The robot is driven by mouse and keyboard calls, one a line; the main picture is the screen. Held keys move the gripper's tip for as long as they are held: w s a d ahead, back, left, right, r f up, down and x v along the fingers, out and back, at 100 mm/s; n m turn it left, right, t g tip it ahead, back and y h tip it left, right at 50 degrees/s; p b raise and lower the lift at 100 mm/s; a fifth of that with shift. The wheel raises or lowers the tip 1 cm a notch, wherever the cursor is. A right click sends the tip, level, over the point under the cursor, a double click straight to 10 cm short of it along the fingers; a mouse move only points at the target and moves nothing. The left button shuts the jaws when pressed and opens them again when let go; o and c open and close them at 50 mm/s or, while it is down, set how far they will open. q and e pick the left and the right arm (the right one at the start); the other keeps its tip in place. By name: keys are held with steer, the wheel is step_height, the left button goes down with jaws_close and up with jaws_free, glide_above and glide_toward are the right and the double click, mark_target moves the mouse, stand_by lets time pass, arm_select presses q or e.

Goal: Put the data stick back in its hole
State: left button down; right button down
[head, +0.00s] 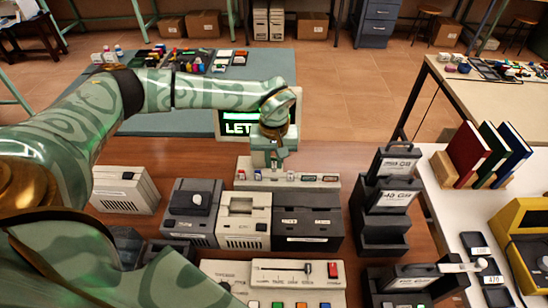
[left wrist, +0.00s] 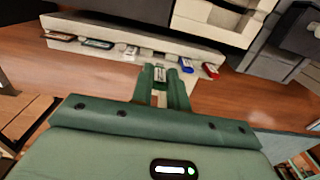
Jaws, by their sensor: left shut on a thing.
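My left gripper (head: 275,158) is over the far side of the wooden bench, pointing down at the long pale stick holder (head: 248,184). In the left wrist view its fingers (left wrist: 160,84) are shut on a small pale data stick (left wrist: 159,74), mostly hidden between them. The holder (left wrist: 150,38) carries a row of sticks, among them a blue one (left wrist: 186,64), a red one (left wrist: 210,71) and a white one (left wrist: 130,52). The held stick appears between the white and blue ones. I cannot tell whether its tip touches a hole. My right gripper is not in view.
Grey and black device boxes (head: 307,228) stand just in front of the holder. A monitor (head: 235,122) stands behind it. A black stepped rack (head: 380,222) is to the right. A control panel (head: 275,272) with coloured buttons lies at the front.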

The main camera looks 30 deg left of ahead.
mark_target(274, 170)
arm_select(q)
steer(key=shift+f, duration=0.15)
stand_by(0.4)
steer(key=shift+f+b, duration=1.25)
steer(key=shift+f, duration=1.3)
steer(key=c, duration=1.3)
jaws_free()
steer(key=shift+r, duration=0.1)
step_height(274, 170, up, 8)
steer(key=p, duration=0.7)
